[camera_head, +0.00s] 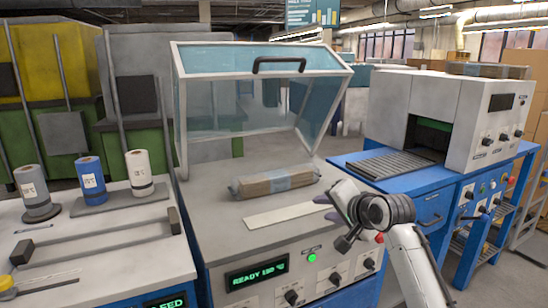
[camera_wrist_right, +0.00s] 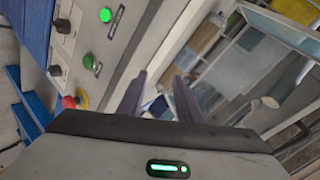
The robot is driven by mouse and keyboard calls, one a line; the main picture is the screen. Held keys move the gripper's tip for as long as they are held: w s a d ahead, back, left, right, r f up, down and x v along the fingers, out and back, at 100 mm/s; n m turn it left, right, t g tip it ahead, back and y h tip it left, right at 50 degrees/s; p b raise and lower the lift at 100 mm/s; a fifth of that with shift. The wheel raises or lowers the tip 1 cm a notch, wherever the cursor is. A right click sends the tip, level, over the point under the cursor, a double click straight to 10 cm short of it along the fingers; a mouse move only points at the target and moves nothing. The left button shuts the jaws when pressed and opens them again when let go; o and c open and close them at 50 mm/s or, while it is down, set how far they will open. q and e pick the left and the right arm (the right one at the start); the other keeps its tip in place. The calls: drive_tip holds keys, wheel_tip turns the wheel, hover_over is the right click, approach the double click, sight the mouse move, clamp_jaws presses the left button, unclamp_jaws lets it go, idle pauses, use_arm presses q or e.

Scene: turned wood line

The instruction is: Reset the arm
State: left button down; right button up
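My right arm comes in from the lower right of the head view. Its right gripper (camera_head: 327,207) is over the front right of the grey sealing machine's top, pointing left. In the right wrist view the two dark purple fingers of the right gripper (camera_wrist_right: 160,95) stand apart with nothing between them. My left arm and left gripper are not in view.
The machine's clear lid (camera_head: 262,58) is raised. A wrapped bundle (camera_head: 275,182) lies on its top behind a pale strip (camera_head: 291,214). A blue bench with a tunnel machine (camera_head: 484,122) stands right. Spools, including a blue one (camera_head: 92,181), stand left.

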drive_tip(key=s+d+f+n+g+h, duration=0.1)
drive_tip(key=s+f+n, duration=0.2)
drive_tip(key=s+f, duration=0.8)
drive_tip(key=s+d+f+n+g, duration=0.15)
drive_tip(key=s+f, duration=0.55)
drive_tip(key=f, duration=0.8)
drive_tip(key=s+f+n, duration=0.3)
drive_tip(key=s+f, duration=0.1)
drive_tip(key=s, duration=0.9)
drive_tip(key=s+f+n, duration=0.3)
drive_tip(key=s+f, duration=0.2)
drive_tip(key=s, duration=0.8)
drive_tip(key=shift+g, duration=0.35)
drive_tip(key=shift+f+n, duration=0.1)
drive_tip(key=shift+n, duration=0.15)
